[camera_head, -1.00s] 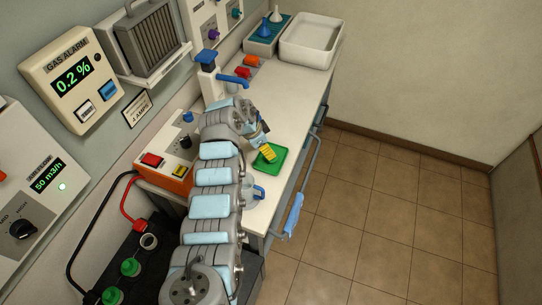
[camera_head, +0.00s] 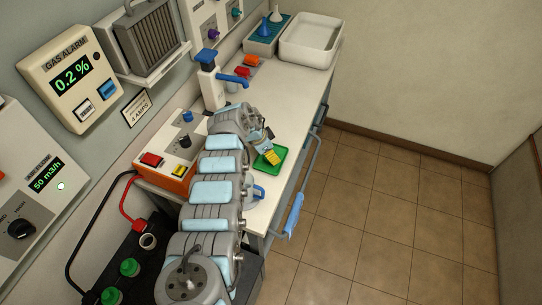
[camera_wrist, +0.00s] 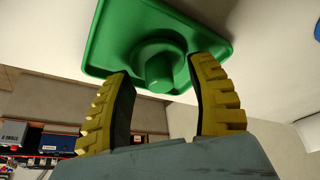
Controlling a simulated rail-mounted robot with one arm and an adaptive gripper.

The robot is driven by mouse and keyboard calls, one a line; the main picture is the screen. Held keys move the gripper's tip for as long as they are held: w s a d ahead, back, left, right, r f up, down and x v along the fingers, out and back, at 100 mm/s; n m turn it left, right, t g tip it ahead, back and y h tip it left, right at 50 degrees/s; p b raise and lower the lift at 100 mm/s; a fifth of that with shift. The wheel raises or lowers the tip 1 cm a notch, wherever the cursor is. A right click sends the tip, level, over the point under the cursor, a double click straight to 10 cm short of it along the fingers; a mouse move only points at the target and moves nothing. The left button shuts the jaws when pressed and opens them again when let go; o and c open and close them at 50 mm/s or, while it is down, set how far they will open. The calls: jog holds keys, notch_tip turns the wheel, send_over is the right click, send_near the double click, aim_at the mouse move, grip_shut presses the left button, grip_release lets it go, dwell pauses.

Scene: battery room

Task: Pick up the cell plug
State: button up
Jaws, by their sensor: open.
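The cell plug (camera_wrist: 158,68) is a round green piece with a raised knob, lying in a green tray (camera_wrist: 101,48). In the head view the tray (camera_head: 282,153) lies on the white worktop; my gripper hides the plug there. My gripper (camera_wrist: 160,72) is open, its yellow ridged fingers spread to either side of the plug's knob in the wrist view. No finger visibly touches the plug, and I cannot tell the exact gap. In the head view my gripper (camera_head: 272,157) is right over the tray.
A blue-handled jug (camera_head: 258,191) stands close by the tray, partly hidden by my arm. A blue cloth (camera_head: 293,216) hangs on the front rail (camera_head: 307,165). A tap (camera_head: 211,82) and white basin (camera_head: 310,42) are farther back. A black battery with green caps (camera_head: 130,267) is at lower left.

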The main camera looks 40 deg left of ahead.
jog(key=c, duration=1)
jog(key=shift+o, duration=0.2)
jog(key=shift+r, duration=0.15)
